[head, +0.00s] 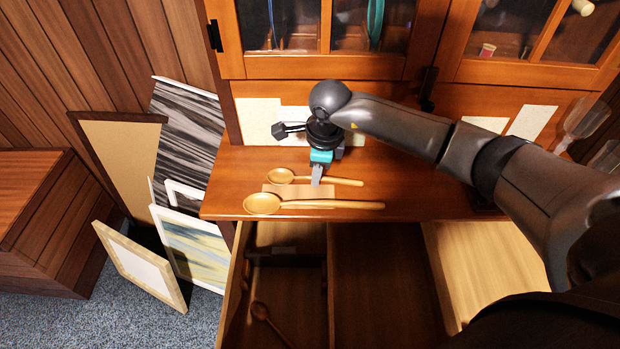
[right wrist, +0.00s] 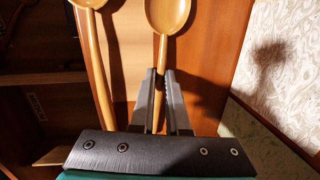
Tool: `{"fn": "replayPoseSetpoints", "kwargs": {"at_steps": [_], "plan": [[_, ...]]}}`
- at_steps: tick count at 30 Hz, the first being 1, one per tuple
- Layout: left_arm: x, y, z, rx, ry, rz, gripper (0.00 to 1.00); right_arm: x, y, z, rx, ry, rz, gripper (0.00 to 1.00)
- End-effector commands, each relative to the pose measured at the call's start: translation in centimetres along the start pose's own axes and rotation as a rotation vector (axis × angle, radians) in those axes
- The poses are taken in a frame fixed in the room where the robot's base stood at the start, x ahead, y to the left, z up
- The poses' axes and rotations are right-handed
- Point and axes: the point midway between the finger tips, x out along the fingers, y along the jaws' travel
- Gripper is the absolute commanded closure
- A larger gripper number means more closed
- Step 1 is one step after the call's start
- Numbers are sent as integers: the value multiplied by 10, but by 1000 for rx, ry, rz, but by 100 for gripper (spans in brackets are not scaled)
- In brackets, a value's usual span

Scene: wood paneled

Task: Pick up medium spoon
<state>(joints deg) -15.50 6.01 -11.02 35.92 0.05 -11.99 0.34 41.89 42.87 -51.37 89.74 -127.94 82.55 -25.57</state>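The medium spoon (head: 281,176) is light wood and lies across the counter, bowl to the left and handle to the right. The larger wooden spoon (head: 262,204) lies nearer, roughly parallel to it. My right gripper (head: 317,182) points down at the medium spoon's handle. In the right wrist view the fingers (right wrist: 163,85) are close together with the medium spoon's handle between them; its bowl (right wrist: 168,13) is beyond the tips. The larger spoon (right wrist: 101,70) is to their left, apart from them. Any lift off the counter is not clear. My left gripper is not in view.
A smaller dark spoon (head: 262,312) lies in the open drawer compartment below the wooden counter (head: 225,185). A glass-doored cabinet (head: 330,66) stands above the counter's back. Picture frames (head: 140,262) lean at the left. The counter's left end is clear.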

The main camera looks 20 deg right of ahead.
Motion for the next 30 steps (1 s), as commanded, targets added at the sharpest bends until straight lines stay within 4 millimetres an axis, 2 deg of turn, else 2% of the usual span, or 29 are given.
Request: {"fn": "replayPoseSetpoints", "kwargs": {"at_steps": [20, 25, 30], "plan": [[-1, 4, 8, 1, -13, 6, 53, -3, -1, 0, 1, 0, -1, 100], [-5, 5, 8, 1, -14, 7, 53, -17, -3, 2, 1, -2, -2, 100], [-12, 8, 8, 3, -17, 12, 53, -51, -9, 5, 0, -3, -5, 100]]}}
